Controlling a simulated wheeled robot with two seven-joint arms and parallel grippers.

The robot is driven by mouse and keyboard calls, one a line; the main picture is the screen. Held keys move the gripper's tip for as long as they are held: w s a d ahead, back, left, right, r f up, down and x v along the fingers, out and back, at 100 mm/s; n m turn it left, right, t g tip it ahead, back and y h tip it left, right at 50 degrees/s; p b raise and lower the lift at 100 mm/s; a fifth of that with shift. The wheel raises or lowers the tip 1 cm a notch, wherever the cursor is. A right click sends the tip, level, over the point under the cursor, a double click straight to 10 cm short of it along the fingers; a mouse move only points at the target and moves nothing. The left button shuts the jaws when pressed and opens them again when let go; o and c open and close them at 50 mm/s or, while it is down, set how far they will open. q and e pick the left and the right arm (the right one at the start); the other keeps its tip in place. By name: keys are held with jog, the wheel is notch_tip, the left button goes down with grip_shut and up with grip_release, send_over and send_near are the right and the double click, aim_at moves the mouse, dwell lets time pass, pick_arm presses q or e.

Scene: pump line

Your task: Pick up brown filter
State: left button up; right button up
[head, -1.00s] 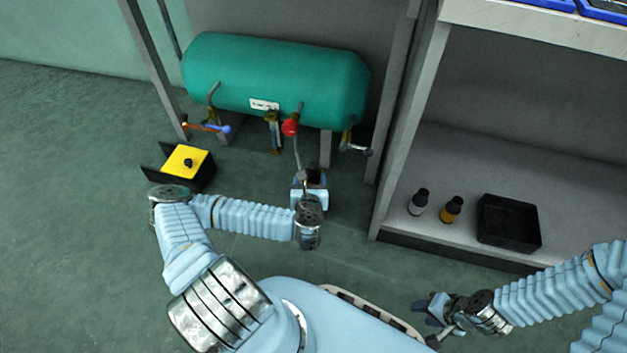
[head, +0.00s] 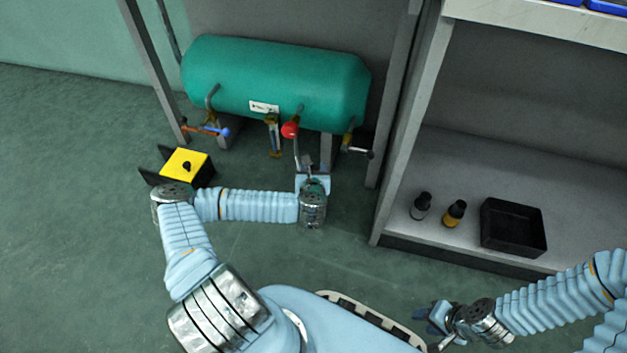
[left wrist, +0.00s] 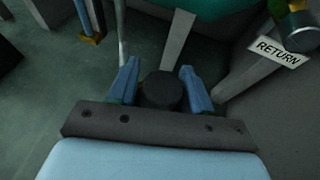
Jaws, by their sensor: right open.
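My left gripper (head: 312,175) is low in front of the green tank, below the red-knobbed valve. In the left wrist view a dark round-topped cylinder (left wrist: 162,91) sits between its two blue fingers (left wrist: 160,75). I cannot tell whether the fingers press on it, nor whether it is a filter. A small brown-amber bottle-like thing with a black top (head: 455,213) stands on the low shelf at the right; it is the only plainly brown such piece in view. My right gripper (head: 437,318) is open and empty at the lower right, in front of that shelf and apart from it.
A dark-capped grey piece (head: 420,206) and an empty black tray (head: 513,228) share the shelf. The green tank (head: 275,83) has valves and legs around my left gripper. A yellow-topped black box (head: 187,166) stands on the floor at left, where the floor is mostly free.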

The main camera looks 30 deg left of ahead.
pick_arm(q)
jog(key=c, duration=0.7)
jog(key=shift+r, duration=0.1)
jog(key=shift+c, duration=0.2)
